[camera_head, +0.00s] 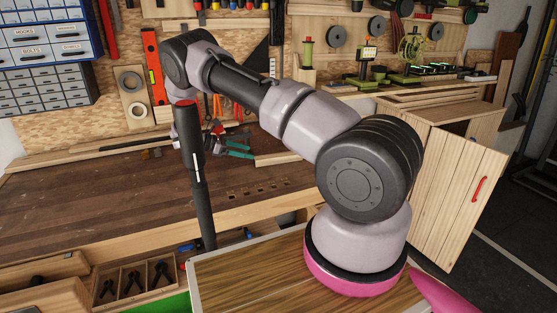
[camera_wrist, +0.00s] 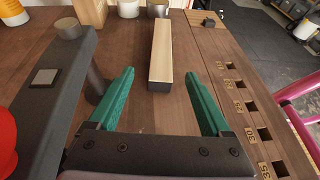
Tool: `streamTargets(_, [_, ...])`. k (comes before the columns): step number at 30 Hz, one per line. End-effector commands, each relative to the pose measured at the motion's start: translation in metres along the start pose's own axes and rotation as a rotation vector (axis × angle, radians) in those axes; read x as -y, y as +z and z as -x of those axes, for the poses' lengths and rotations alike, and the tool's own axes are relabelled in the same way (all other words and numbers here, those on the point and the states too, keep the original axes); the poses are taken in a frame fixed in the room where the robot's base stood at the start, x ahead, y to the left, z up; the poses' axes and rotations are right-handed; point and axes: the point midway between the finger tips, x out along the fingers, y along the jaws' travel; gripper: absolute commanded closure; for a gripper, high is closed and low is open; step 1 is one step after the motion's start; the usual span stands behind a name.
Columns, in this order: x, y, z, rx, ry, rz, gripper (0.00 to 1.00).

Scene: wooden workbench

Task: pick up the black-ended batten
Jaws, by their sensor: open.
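The batten (camera_wrist: 161,50) is a pale wooden bar lying lengthwise on the bench in the wrist view, with its dark end (camera_wrist: 159,87) facing me. In the head view a pale bar that looks like it (camera_head: 278,158) lies right of my gripper (camera_head: 241,148). My gripper, with green fingers, is open and empty. In the wrist view my gripper (camera_wrist: 158,75) has one finger on each side of the batten's near end, with gaps on both sides. I cannot tell how far the fingertips are above the bench.
The brown workbench (camera_head: 90,200) is mostly clear at left. Square holes (camera_wrist: 247,106) run along its right side in the wrist view. A white cup (camera_wrist: 128,9) and a metal tin (camera_wrist: 157,8) stand past the batten.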

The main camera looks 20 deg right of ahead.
Motion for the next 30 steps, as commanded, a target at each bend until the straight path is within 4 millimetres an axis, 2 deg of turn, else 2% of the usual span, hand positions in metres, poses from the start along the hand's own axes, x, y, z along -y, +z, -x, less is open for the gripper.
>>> streamTargets(5, [0.0,-0.002,-0.017,0.008,0.0,0.007,0.18])
streamTargets(12, [0.001,-0.002,-0.053,0.006,-0.001,0.006,0.18])
streamTargets(17, [0.001,-0.003,-0.064,0.006,0.001,0.007,0.18])
streamTargets(24, [0.003,-0.004,-0.099,0.005,-0.002,0.005,0.18])
streamTargets(30, [0.002,-0.004,-0.108,0.004,0.003,0.004,0.18])
